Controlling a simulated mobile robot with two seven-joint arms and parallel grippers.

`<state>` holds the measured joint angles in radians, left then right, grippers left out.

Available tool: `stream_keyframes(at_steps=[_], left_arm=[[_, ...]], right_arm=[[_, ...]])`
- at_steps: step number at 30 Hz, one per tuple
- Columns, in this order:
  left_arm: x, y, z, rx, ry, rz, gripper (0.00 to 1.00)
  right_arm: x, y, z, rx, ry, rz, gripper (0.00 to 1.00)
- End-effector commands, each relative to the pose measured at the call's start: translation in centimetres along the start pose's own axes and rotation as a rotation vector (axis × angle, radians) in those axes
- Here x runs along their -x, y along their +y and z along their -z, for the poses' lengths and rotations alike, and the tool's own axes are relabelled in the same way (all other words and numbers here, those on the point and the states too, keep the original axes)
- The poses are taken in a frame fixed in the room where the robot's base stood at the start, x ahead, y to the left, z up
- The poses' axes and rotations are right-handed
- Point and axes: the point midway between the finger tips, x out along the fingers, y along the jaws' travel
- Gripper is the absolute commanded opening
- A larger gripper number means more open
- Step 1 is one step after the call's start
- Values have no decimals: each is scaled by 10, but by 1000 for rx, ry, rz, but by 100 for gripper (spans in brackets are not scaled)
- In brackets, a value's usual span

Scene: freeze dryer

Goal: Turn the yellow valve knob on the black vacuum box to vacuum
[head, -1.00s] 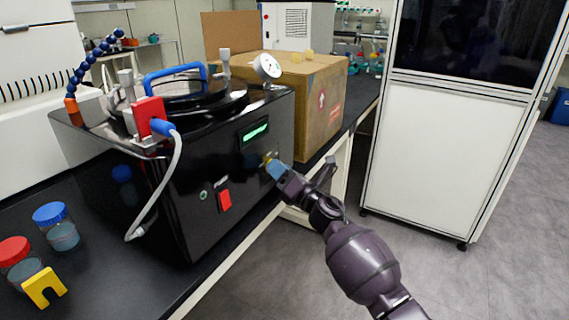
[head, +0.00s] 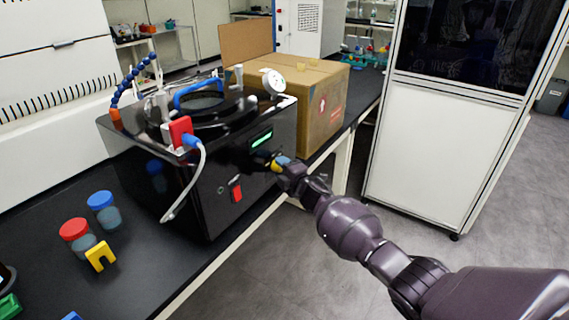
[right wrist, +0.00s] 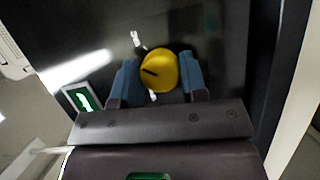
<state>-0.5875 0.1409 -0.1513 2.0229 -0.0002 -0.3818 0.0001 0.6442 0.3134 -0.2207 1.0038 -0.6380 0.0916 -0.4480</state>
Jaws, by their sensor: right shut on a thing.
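The black vacuum box (head: 200,195) stands on the dark bench, with a lit green display (head: 262,138) and a red switch (head: 237,192) on its front. The yellow valve knob (right wrist: 159,71) is on that front face, with a dark line across it and white marks beside it. In the head view the knob is mostly hidden. My right gripper (head: 281,163) is at the front face, its blue fingers on either side of the knob and shut on it; the fingers also show in the right wrist view (right wrist: 160,82). My left gripper is not in view.
A cardboard box (head: 318,110) stands behind the vacuum box. Jars with red (head: 74,230) and blue (head: 101,201) lids and a yellow U-shaped piece (head: 100,256) are at the left. A white cabinet (head: 425,150) stands at the right, with open floor before it.

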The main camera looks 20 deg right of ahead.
Motion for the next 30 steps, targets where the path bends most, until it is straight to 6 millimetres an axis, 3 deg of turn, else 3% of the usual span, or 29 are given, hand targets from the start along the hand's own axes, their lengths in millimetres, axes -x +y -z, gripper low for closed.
stream_keyframes(at_steps=[1, 8, 15, 30], left_arm=[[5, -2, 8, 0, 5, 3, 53], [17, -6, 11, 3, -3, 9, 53], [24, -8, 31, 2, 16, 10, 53], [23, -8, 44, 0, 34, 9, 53]], right_arm=[[0, 9, -1, -33, -2, 13, 16], [0, 7, -1, -198, -1, 82, 16], [0, 4, -1, -311, -1, 130, 16], [0, 0, -1, -374, -1, 155, 16]])
